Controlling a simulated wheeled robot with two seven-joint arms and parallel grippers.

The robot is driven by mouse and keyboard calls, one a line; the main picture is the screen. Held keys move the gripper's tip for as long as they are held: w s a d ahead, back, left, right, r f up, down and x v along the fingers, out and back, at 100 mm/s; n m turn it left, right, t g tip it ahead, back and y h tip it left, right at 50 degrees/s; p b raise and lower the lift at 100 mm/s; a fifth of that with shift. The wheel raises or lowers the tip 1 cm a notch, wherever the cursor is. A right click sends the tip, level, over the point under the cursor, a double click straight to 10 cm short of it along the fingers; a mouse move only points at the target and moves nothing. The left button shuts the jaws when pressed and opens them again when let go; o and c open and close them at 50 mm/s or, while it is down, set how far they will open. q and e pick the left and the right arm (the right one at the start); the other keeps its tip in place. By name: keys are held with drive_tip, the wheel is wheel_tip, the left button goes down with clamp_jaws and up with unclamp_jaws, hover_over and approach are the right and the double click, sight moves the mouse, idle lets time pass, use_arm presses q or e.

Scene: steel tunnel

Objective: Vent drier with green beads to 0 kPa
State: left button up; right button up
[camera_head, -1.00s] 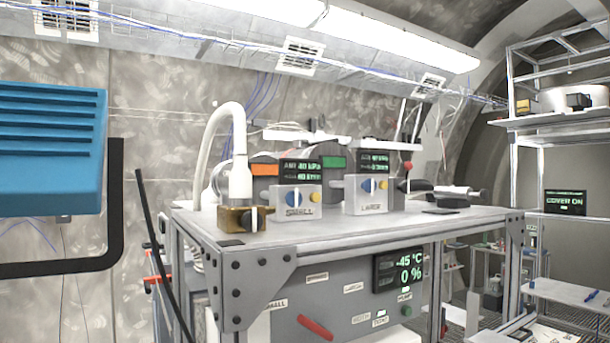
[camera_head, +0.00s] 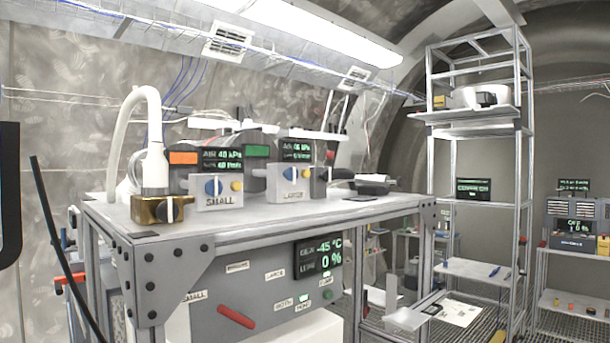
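On the steel bench (camera_head: 330,212) stand two grey control boxes, one marked SMALL (camera_head: 218,192) and one marked LARGE (camera_head: 289,185). Each has a blue knob and a yellow button. The display (camera_head: 222,156) above SMALL reads AIR 40 kPa. The display (camera_head: 298,150) above LARGE also shows an AIR value, too small to read surely. Behind them are an orange patch (camera_head: 183,157) and a green patch (camera_head: 255,151) on partly hidden bodies; I cannot make out beads. Neither of my grippers is in view.
A brass block (camera_head: 157,208) with a white hose (camera_head: 150,110) stands at the bench's left corner. The panel below has a red handle (camera_head: 236,317) and a display (camera_head: 318,255) reading -45 °C, 0 %. A shelf rack (camera_head: 452,215) stands right. A black rod (camera_head: 60,240) crosses the left foreground.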

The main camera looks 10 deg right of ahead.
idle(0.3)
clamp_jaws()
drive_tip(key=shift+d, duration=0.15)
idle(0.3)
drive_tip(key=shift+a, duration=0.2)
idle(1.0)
